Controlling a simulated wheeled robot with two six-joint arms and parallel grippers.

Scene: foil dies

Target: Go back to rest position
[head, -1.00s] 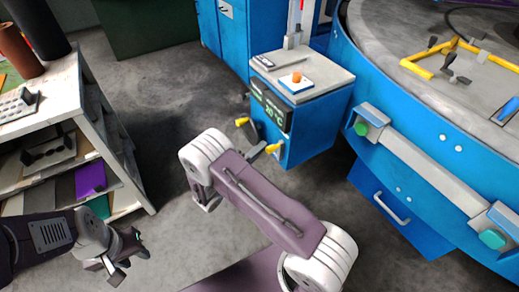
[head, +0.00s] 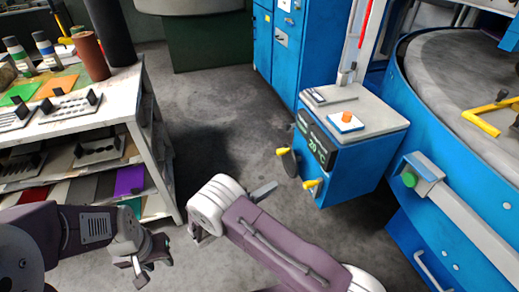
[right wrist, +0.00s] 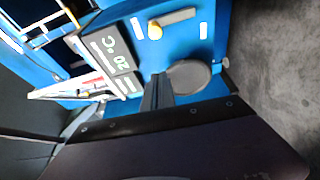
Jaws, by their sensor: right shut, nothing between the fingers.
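My left gripper (head: 150,265) hangs at the lower left of the head view, beside the white shelf unit. Its fingers look apart, with nothing between them. My right arm reaches in from the bottom of the head view, and its elbow link hides most of the right hand. A grey finger tip (head: 263,190) shows past the link, over the floor near the blue cabinet. In the right wrist view my right gripper (right wrist: 158,92) is shut and empty, in front of the blue cabinet face.
The blue cabinet (head: 345,180) has a "20 °C" display (head: 316,142) and yellow-handled levers. A large round blue table (head: 440,100) stands right. The white shelf unit (head: 150,115) at left holds dies and coloured sheets. Grey floor (head: 215,80) is open between them.

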